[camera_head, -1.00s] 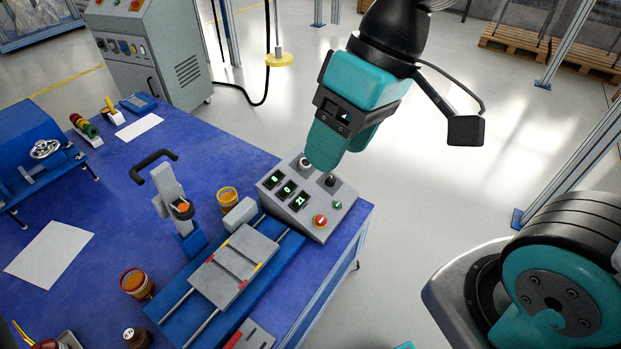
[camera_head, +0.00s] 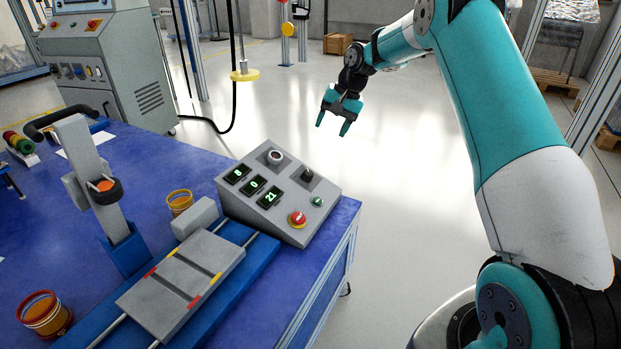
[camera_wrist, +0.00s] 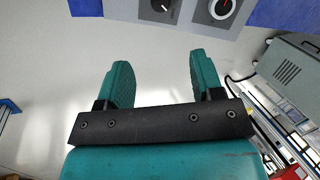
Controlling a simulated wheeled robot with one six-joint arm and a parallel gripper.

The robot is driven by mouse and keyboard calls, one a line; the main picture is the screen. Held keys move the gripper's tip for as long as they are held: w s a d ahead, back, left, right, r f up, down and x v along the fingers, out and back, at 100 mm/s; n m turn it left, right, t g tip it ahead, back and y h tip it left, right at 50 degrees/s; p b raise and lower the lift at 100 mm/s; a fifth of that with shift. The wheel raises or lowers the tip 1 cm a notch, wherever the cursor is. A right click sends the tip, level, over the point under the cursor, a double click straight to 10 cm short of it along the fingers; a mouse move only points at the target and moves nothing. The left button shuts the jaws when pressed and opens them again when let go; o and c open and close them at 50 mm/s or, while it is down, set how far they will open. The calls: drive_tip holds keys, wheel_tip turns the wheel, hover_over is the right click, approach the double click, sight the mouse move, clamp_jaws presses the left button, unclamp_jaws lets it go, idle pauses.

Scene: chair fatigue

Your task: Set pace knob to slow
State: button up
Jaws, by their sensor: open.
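The grey control box (camera_head: 262,222) stands at the table's right end, its sloped face showing displays reading 8, 0 and 21. A white-ringed dial (camera_head: 274,157) and a black knob (camera_head: 308,175) sit on its upper part. I cannot read which is the pace knob, nor any slow mark. In the wrist view, the black knob (camera_wrist: 162,5) and the ringed dial (camera_wrist: 222,9) show at the top edge, partly cut off. My gripper (camera_head: 333,126) is open and empty, beyond the box and apart from it. Its two teal fingers (camera_wrist: 160,62) spread below both controls in the wrist view.
A red button (camera_head: 298,218) and a green button (camera_head: 317,201) are on the same face. A grey sliding plate (camera_head: 180,285), an upright clamp stand (camera_head: 95,180) and an orange jar (camera_head: 180,201) stand left of the box. Open floor lies right of the table.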

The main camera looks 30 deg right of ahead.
sight(309, 172)
drive_tip(key=b+x, duration=0.4)
drive_tip(key=x, duration=1.2)
drive_tip(key=shift+a, duration=0.1)
drive_tip(key=c, duration=0.9)
